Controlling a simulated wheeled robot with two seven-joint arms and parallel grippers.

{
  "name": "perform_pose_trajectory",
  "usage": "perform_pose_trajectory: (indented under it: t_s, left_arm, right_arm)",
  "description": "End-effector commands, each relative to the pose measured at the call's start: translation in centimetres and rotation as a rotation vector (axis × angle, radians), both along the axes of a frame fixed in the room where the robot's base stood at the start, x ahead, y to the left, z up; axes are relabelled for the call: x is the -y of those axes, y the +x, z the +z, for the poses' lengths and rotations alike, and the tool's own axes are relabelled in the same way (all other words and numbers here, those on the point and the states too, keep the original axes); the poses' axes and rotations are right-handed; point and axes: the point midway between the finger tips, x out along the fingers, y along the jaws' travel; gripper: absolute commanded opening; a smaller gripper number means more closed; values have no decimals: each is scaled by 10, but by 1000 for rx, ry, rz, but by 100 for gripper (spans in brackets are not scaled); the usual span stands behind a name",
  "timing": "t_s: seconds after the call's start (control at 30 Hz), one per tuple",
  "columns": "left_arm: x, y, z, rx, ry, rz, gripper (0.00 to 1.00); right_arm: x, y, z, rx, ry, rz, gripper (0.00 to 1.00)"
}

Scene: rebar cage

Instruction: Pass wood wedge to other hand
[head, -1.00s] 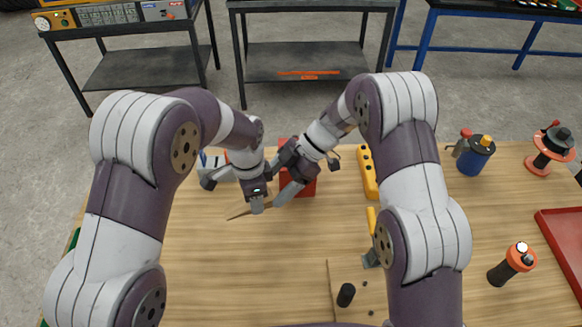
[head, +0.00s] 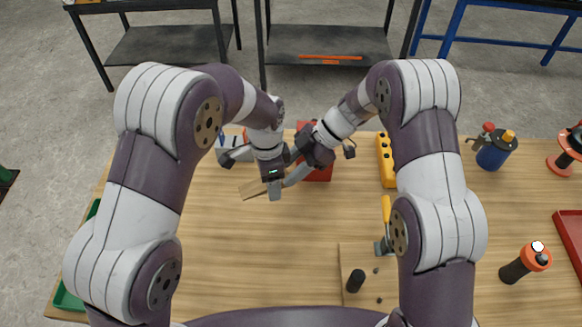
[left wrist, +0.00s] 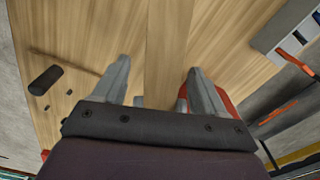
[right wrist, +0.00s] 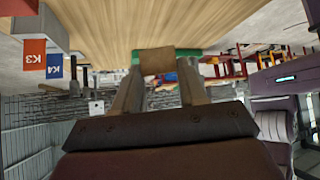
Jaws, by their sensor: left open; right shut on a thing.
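The wood wedge (head: 254,191) is a pale brown block held above the workbench, close to its wood colour. My right gripper (head: 296,176) is shut on it, and its far end shows beyond the fingers in the right wrist view (right wrist: 157,61). My left gripper (head: 272,188) is open and meets the wedge from above in the head view, hiding part of it. In the left wrist view, the wedge (left wrist: 166,50) lies between the two spread fingers, with gaps on both sides. Whether a left finger touches it I cannot tell.
A red box (head: 318,172) stands just behind the grippers.

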Motion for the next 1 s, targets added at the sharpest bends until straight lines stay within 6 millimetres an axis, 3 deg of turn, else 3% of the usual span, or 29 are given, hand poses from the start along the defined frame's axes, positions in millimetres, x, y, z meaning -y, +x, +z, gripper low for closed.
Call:
perform_pose_trajectory:
  t_s: [0.13, 0.3, 0.47, 0.57, 0.6, 0.67, 0.8, 0.9, 1.0]
  left_arm:
    - [0, 1, 12, 3, -1, 0, 72]
    - [0, 1, 48, 3, -1, 0, 72]
    - [-2, 1, 71, 2, -1, 3, 72]
    - [-17, 9, 87, 24, -10, 43, 72]
    - [-32, 8, 95, 35, -12, 75, 72]
    - [-61, -5, 102, 31, -10, 139, 72]
    - [-127, -63, 96, 46, -14, 507, 72]
    - [-152, -110, 81, 60, -25, 816, 72]
    - [-159, -146, 63, 65, -37, 1073, 72]
  right_arm:
    - [0, 0, 0, -1, 0, 1, 12]
    - [0, 0, 0, -2, 1, 1, 12]
    - [0, 0, 0, -2, 1, 1, 12]
    - [0, -1, 0, -2, 0, 1, 12]
    - [0, -1, 0, -2, 0, 1, 12]
    - [0, -1, 0, -2, 0, 1, 12]
    - [0, -1, 0, -2, 1, 1, 12]
    - [0, -1, 0, -2, 1, 1, 12]
    - [0, -1, 0, -2, 1, 1, 12]
